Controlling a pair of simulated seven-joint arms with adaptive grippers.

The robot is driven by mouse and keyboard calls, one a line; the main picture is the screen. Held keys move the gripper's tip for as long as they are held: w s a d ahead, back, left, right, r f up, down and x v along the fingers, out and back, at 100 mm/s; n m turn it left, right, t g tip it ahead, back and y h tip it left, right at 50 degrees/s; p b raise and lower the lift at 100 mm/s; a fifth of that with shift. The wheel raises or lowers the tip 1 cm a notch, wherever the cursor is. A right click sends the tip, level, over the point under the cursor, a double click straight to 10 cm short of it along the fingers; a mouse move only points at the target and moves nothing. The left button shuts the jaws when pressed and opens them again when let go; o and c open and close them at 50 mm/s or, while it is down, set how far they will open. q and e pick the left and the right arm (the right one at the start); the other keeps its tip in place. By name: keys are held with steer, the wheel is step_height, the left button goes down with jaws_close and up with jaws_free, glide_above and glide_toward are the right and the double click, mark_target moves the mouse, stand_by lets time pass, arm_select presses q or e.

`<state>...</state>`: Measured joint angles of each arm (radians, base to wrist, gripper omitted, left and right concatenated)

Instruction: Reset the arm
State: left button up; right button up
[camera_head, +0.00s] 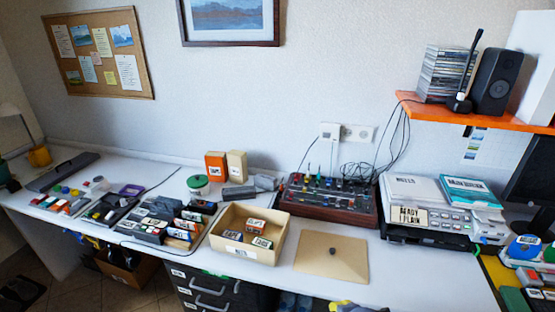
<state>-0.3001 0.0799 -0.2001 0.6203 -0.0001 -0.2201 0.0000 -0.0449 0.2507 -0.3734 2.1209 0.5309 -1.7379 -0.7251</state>
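Neither of my grippers can be made out in the head view. The long white desk (400,275) runs across the picture. An open tan box (283,233) stands at its front middle with several labelled small blocks inside, among them a red-brown one (254,227) and a green one (262,243). A flat tan lid (331,256) with a dark knob lies on the desk to the right of the box.
A mixer (331,197) and printer-like machine (428,215) stand on the right. Several cassette-like pieces (188,224) lie left of the box. An orange shelf (480,115) holds a disc stack (445,74) and speaker (497,82). Dark drawers (212,290) are below.

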steer(key=s+d+r+m+h, duration=0.25)
steer(key=s+d+m, duration=0.35)
steer(key=s, duration=0.3)
steer(key=s+d+r+m+h, duration=0.2)
steer(key=s+d+m+h, duration=0.1)
steer(key=s+d+m, duration=0.5)
steer(key=s+a+f+g+y, duration=0.1)
steer(key=a+f, duration=0.1)
steer(key=f, duration=0.8)
steer(key=s+a+f+n+y, duration=0.1)
steer(key=s+a+f, duration=0.1)
steer(key=f, duration=0.9)
steer(key=s+a+f+g+y, duration=0.1)
steer(key=a+f+y, duration=0.15)
steer(key=f, duration=0.75)
steer(key=s+f+m+g, duration=0.2)
steer(key=s+f+g, duration=0.1)
steer(key=s+f, duration=1.8)
steer(key=shift+s+m+y, duration=0.3)
steer(key=shift+s+m, duration=0.1)
steer(key=shift+s, duration=0.05)
steer(key=shift+a+f, duration=0.1)
steer(key=shift+a, duration=0.05)
